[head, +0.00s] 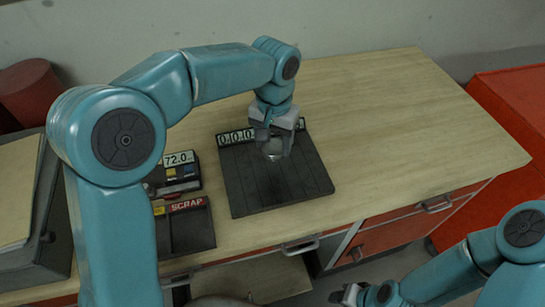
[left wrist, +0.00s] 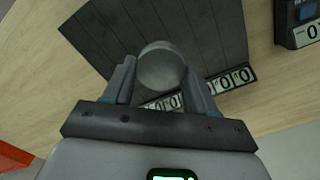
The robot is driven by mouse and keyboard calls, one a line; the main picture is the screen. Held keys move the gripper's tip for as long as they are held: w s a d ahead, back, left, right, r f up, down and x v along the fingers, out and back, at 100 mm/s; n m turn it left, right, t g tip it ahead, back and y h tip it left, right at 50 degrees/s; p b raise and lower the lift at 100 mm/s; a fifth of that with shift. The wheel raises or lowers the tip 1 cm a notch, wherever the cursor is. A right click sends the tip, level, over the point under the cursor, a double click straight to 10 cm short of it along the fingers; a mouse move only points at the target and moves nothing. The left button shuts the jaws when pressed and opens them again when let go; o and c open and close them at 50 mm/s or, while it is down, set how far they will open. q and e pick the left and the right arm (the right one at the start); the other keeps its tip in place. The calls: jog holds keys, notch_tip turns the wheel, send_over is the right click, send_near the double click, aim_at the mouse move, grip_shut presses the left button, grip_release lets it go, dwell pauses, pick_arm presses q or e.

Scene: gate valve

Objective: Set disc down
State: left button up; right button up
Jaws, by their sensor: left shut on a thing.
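The disc (head: 272,151) is a small round grey metal piece. It also shows in the left wrist view (left wrist: 161,68), between the two fingers. My left gripper (head: 274,143) is shut on it and points down over the dark slatted board (head: 290,185) on the bench. The board also shows in the left wrist view (left wrist: 105,35), behind the disc. I cannot tell whether the disc touches the board or hangs just above it. My right gripper (head: 350,294) is low at the bottom of the head view, away from the bench, its jaws unclear.
A row of number displays (head: 235,136) lines the board's back edge. To its left are a device reading 72.0 (head: 179,158) and a dark tray marked SCRAP (head: 187,230). The wooden bench top (head: 420,130) is clear on the right. A red cabinet (head: 515,100) stands beyond.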

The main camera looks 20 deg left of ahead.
aim_at(274, 167)
pick_arm(q)
jog(key=shift+d+f, duration=0.25)
jog(key=shift+f, duration=0.65)
jog(key=f, duration=0.3)
jog(key=shift+a+f, duration=0.25)
jog(key=shift+f, duration=0.4)
jog(key=shift+w+d, duration=0.1)
jog(key=shift+d, duration=0.1)
jog(key=shift+a+f, duration=0.15)
jog(key=shift+f, duration=0.05)
jog(key=o, duration=1.3)
jog(key=shift+o, duration=0.2)
jog(key=shift+r, duration=0.1)
